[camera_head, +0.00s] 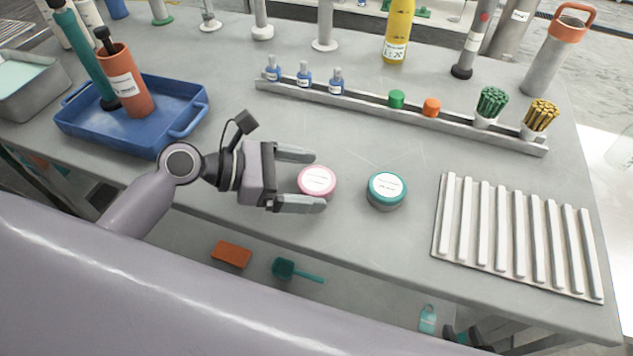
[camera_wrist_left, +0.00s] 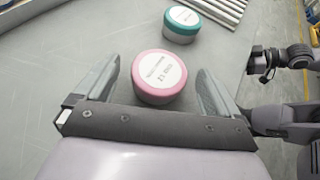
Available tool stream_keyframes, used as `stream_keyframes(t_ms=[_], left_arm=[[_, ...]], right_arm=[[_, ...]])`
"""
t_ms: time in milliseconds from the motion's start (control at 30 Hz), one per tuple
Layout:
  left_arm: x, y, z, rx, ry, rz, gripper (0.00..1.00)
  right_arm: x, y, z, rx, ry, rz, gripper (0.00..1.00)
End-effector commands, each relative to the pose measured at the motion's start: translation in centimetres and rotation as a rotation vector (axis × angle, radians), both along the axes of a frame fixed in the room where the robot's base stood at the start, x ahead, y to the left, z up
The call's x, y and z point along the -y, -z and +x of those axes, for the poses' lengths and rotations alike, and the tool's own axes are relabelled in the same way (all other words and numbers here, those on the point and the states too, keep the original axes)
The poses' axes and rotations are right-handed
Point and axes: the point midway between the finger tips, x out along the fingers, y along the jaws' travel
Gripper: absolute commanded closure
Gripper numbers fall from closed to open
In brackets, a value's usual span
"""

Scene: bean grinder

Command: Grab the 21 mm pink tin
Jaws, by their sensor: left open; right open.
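The pink tin (camera_head: 317,181) is a short round tin with a white lid label, standing upright on the grey bench. My left gripper (camera_head: 301,179) is open, with one finger on each side of this tin. In the left wrist view the pink tin (camera_wrist_left: 159,78) sits between the spread fingers, with a gap visible on both sides. Its label reads 21 mm. A teal-lidded tin (camera_head: 387,190) stands to the right, apart from the gripper. My right gripper is open, only partly seen by my right arm (camera_wrist_left: 298,55), its fingers hard to make out.
A white ribbed rack (camera_head: 516,238) lies at the right. A long rail (camera_head: 380,112) with small bottles, caps and stick bundles runs behind the tins. A blue tray (camera_head: 180,95) stands at the left. Bare bench surrounds the two tins; its front edge is close.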

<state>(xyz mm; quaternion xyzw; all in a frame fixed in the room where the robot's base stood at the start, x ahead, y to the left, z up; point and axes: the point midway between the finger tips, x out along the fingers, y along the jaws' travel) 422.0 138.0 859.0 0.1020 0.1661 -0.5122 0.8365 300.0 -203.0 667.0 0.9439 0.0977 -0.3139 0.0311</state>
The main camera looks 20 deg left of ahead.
Motion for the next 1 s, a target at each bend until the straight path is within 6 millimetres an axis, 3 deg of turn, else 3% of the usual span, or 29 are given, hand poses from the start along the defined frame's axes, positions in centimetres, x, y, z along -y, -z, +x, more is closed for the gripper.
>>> stream_keyframes(t_ms=[33,200,233,667,833,1000], left_arm=[[0.0,0.0,0.0,0.0,0.0,0.0,0.04],[0.0,0.0,0.0,0.0,0.0,0.001,0.59],[0.0,0.0,0.0,0.0,0.0,0.001,0.66],[0.0,-0.9,0.0,0.001,0.0,0.0,0.66],[0.0,-3.4,0.0,0.005,0.001,0.001,0.66],[-0.1,-8.1,0.1,0.009,0.001,0.001,0.66]], right_arm=[[0.0,0.0,0.1,0.001,0.0,0.0,0.57],[0.0,-0.1,0.1,0.003,0.0,0.001,0.57],[0.0,-0.1,0.1,0.003,0.0,0.001,0.57],[0.0,-0.5,0.2,0.005,-0.001,0.0,0.57],[0.0,-1.3,0.2,0.006,-0.001,0.0,0.57],[0.0,-2.6,0.2,0.007,0.0,-0.001,0.57]])
